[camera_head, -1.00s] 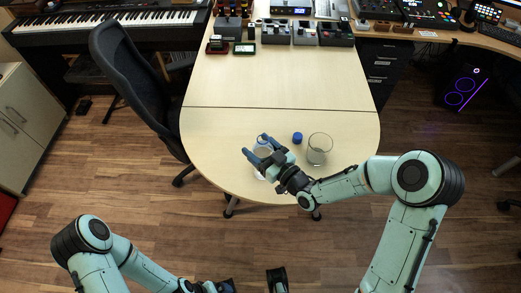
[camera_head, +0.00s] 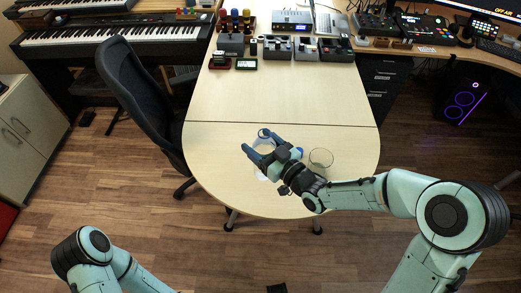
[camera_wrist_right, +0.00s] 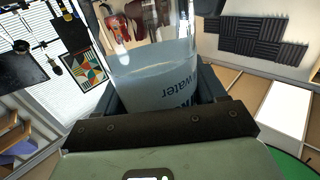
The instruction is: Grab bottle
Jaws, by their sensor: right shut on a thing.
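My right gripper (camera_head: 258,145) is over the rounded near end of the pale table, with its blue fingers around a clear bottle (camera_head: 263,152). In the right wrist view the bottle (camera_wrist_right: 155,78) stands between the fingers, transparent, with bluish liquid and dark "water" lettering. The right gripper is shut on it. The bottle's base is hard to make out in the head view, so I cannot tell whether it touches the table. My left arm (camera_head: 95,255) shows at the lower left; its gripper is out of view.
A clear glass (camera_head: 320,160) stands on the table (camera_head: 230,185) just right of the right gripper. A black chair (camera_head: 140,95) is at the table's left side. Several small devices (camera_head: 280,48) fill the table's far end. The table's middle is clear.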

